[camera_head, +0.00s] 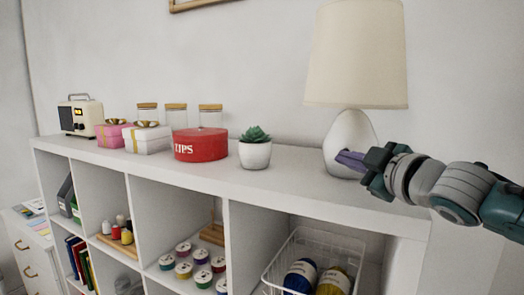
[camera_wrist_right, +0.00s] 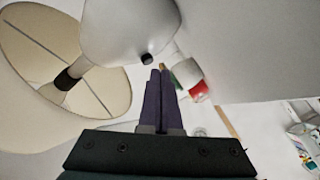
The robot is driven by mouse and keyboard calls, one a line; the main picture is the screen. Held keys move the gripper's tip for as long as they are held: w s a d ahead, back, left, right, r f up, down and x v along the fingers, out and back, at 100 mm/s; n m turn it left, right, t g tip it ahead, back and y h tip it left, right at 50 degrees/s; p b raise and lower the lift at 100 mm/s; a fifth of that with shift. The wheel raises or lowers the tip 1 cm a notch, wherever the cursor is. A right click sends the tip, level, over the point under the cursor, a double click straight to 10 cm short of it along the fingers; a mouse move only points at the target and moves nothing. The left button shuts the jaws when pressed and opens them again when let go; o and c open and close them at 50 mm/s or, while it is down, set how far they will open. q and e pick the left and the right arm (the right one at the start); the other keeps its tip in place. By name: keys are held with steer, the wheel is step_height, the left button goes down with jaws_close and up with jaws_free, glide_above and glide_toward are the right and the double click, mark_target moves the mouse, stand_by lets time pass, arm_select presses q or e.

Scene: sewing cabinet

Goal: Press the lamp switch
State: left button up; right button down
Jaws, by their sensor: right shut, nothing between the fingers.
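The lamp has a cream shade (camera_head: 357,55) and a rounded white base (camera_head: 350,132). It stands upright on the right part of the white cabinet top. In the right wrist view, a small black switch (camera_wrist_right: 147,59) sticks out of the lamp base (camera_wrist_right: 125,25). My right gripper (camera_head: 345,158) has its purple fingers in front of the lower lamp base in the head view. In the right wrist view, the gripper (camera_wrist_right: 159,71) is shut and empty, its tips close to the switch. I cannot tell whether they touch. The left gripper is out of view.
A potted succulent (camera_head: 255,153) stands left of the lamp, beside a red tin (camera_head: 200,145). Gift boxes (camera_head: 148,139), glass jars and a cream radio (camera_head: 80,116) stand farther left. The cabinet top (camera_head: 290,172) between plant and lamp is clear. A wire basket (camera_head: 315,242) sits below.

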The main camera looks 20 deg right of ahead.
stand_by(0.3)
steer(key=shift+w+d, duration=0.1)
steer(key=shift+w+d, duration=0.2)
steer(key=shift+d, duration=0.05)
stand_by(0.5)
steer(key=shift+s+a, duration=0.3)
steer(key=shift+a, duration=0.05)
steer(key=shift+a, duration=0.1)
